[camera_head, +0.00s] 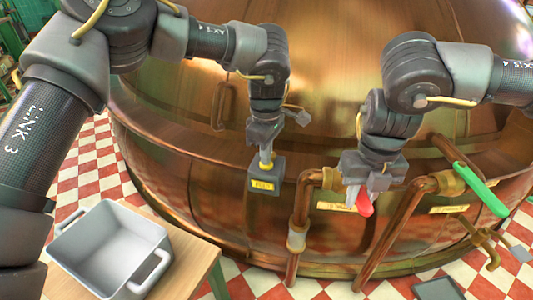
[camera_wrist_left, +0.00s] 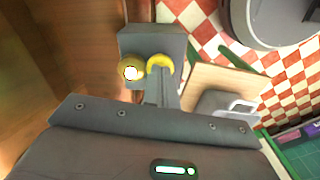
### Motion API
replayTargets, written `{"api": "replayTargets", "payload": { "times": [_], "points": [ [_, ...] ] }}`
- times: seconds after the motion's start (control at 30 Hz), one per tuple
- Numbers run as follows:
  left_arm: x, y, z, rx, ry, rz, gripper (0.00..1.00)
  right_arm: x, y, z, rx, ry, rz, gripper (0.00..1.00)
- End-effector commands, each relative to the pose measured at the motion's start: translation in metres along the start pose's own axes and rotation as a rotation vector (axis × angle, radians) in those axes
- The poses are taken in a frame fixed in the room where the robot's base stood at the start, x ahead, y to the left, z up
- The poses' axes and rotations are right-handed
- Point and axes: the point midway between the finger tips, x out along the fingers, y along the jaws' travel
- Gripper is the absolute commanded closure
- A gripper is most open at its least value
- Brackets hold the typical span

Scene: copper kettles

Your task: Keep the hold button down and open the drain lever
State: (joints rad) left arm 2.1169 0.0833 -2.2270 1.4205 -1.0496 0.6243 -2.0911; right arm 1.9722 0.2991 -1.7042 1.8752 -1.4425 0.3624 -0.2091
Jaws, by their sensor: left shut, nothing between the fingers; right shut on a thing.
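The hold button box (camera_head: 266,185), dark grey with a yellow label, is fixed on the front of the copper kettle. My left gripper (camera_head: 266,162) is shut and empty, its fingertips down at the top of this box. In the left wrist view the fingers (camera_wrist_left: 160,85) reach a yellow rounded part (camera_wrist_left: 159,62) on the grey box (camera_wrist_left: 150,42); they appear to touch it. How far the button is pressed is hidden. My right gripper (camera_head: 358,190) is shut on a red lever handle (camera_head: 366,205), whose tip shows below the fingers. A green lever handle (camera_head: 482,190) stands to its right.
Copper pipes (camera_head: 385,240) run below the right gripper, with yellow labels nearby. A white-grey tub (camera_head: 110,215) sits on a wooden table (camera_head: 190,250) at lower left. A lit round lamp (camera_wrist_left: 130,73) shows beside the yellow part.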

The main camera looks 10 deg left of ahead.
Motion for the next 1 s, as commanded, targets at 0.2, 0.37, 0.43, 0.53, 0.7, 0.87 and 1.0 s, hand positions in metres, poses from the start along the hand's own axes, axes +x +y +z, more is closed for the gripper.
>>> {"api": "replayTargets", "payload": {
  "times": [0.2,0.37,0.43,0.53,0.7,0.87,1.0],
  "points": [
    [0.001,0.000,0.000,0.001,0.000,-0.001,1.00,0.000,-0.006,0.000,-0.050,-0.001,0.000,0.97],
    [0.001,0.000,0.000,0.001,0.000,-0.001,1.00,0.000,-0.006,0.000,-0.051,-0.001,0.000,0.97],
    [0.001,0.000,0.000,0.001,0.000,-0.001,1.00,0.000,-0.006,0.000,-0.051,-0.001,0.000,0.97],
    [0.001,0.000,0.000,0.001,0.000,-0.001,1.00,0.000,-0.008,0.000,-0.072,-0.001,0.000,0.97],
    [0.001,0.000,0.000,0.000,0.000,-0.001,1.00,0.000,-0.018,0.002,-0.163,-0.001,0.001,0.97],
    [0.001,0.000,0.000,0.000,0.000,-0.001,1.00,0.000,-0.025,0.003,-0.236,-0.002,0.000,0.97],
    [0.001,0.000,0.000,0.000,0.000,-0.001,1.00,0.000,-0.027,0.004,-0.260,-0.002,0.000,0.97]
  ]
}}
